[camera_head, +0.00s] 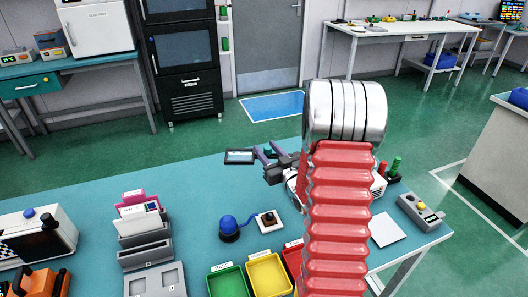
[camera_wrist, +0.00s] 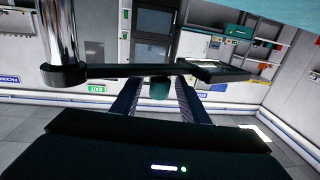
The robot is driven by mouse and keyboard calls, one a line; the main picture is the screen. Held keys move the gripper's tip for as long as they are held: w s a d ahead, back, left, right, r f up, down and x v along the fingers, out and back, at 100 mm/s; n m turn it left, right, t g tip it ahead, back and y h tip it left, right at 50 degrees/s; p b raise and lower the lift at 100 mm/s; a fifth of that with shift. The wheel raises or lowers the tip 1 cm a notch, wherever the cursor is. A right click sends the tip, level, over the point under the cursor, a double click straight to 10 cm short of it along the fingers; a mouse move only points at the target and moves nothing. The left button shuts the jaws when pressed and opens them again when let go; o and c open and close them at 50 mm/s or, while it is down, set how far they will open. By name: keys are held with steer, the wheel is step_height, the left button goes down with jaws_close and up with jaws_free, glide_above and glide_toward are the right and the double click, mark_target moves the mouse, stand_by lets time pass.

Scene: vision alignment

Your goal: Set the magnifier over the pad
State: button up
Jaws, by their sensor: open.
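The magnifier (camera_head: 240,156) has a dark rectangular frame around a pale pane. In the wrist view its frame (camera_wrist: 212,70) sits at one end of a dark bar, with a chrome post at the other end. My gripper (camera_head: 266,152) is open beside the magnifier. In the wrist view its two fingers lie either side of a teal knob (camera_wrist: 159,88) under the bar, and I cannot tell whether they touch it. A flat white square (camera_head: 387,230) on the table at the right may be the pad. My arm hides part of the table.
A blue dome (camera_head: 230,226) and a small square plate (camera_head: 268,220) stand near the middle. Green (camera_head: 227,281) and yellow (camera_head: 268,275) bins are at the front. A grey control box (camera_head: 420,212) is at right. The table's left middle has free room.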

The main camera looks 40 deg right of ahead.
steer(key=shift+c, duration=0.4)
jaws_close()
